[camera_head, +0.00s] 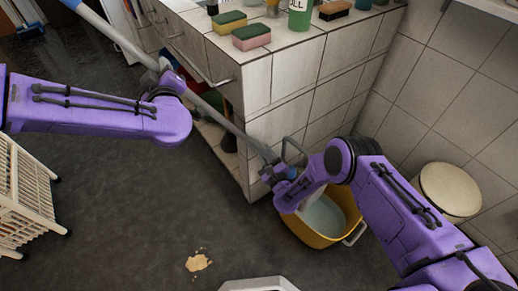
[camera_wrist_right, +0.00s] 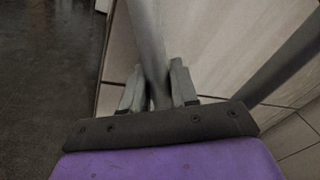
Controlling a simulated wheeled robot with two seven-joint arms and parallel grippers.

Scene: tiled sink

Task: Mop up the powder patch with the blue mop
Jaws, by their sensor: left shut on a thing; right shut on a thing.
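The mop's long handle (camera_head: 110,32) is blue at its upper end and grey further down. It slants from the upper left down to the right. My left gripper (camera_head: 168,66) is shut on the upper part of the handle. My right gripper (camera_head: 272,168) is shut on its lower part; in the right wrist view the grey pole (camera_wrist_right: 150,60) runs between the fingers. The handle's low end is over the yellow bucket (camera_head: 306,236), and my right arm hides much of that area. I cannot clearly tell the mop head from the pale blue bucket contents. The tan powder patch (camera_head: 198,262) lies on the dark floor.
A tiled counter (camera_head: 270,75) stands behind the handle, with sponges (camera_head: 251,36) and a green bottle (camera_head: 300,15) on top. A white basket (camera_head: 24,195) is at left, a round-lidded bin (camera_head: 450,190) at right. The floor around the powder is clear.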

